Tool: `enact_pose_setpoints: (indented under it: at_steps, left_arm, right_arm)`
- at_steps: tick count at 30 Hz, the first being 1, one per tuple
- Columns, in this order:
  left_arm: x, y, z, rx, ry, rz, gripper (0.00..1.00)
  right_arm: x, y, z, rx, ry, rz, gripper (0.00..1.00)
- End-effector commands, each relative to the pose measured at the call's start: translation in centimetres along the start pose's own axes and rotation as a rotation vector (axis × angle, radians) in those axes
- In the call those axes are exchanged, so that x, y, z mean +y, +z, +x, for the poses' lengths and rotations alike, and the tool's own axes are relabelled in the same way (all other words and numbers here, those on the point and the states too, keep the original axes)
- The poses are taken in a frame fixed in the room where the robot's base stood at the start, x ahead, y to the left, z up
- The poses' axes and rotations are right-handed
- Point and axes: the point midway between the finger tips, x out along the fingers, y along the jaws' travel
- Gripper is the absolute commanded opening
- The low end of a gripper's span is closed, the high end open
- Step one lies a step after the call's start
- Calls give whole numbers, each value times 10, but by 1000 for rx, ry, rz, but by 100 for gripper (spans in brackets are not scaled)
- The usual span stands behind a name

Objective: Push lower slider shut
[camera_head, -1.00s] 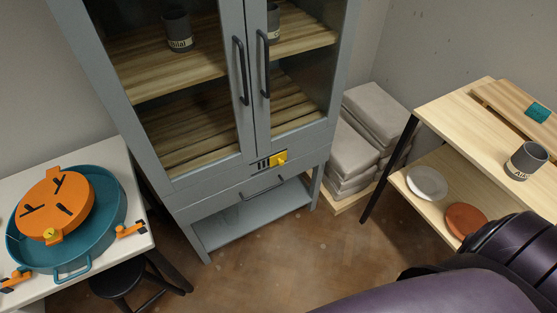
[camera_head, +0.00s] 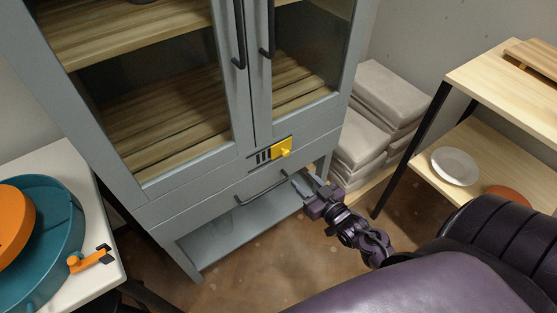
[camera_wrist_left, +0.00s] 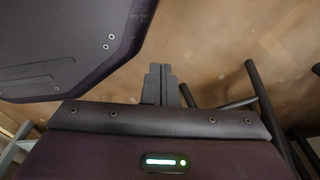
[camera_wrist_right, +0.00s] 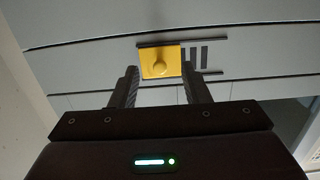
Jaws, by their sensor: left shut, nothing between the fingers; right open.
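The yellow slider (camera_head: 281,148) sits at the right end of a short dark track on the grey cabinet's front, below the glass doors. Dark bars (camera_head: 263,155) show to its left. No second slider shows. In the right wrist view the slider (camera_wrist_right: 160,62) with its round knob appears ahead of the fingertips, between the two fingers. My right gripper (camera_head: 303,184) is open and empty, in front of the cabinet, below and right of the slider, apparently not touching it. My left gripper (camera_wrist_left: 160,84) is shut and empty over the floor, away from the cabinet.
A drawer handle (camera_head: 262,187) lies below the slider and long door handles (camera_head: 240,35) above it. Grey stacked bags (camera_head: 385,105) and a wooden shelf table (camera_head: 510,85) stand to the right. A white table (camera_head: 75,170) with a teal tray stands at the left.

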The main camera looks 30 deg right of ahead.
Motion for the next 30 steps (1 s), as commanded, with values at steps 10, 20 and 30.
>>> enact_pose_setpoints:
  at_steps: [10, 20, 30]
  left_arm:
    - [0, -5, 9, 3, 0, -1, 0]
    - [0, -10, 8, 5, 0, -1, 0]
    - [0, -10, 8, 5, 0, -2, 0]
  right_arm:
    - [5, -33, 26, 99, -14, -16, 42]
    - [4, -36, 73, 95, -13, -15, 42]
    - [3, -36, 80, 92, -13, -15, 42]
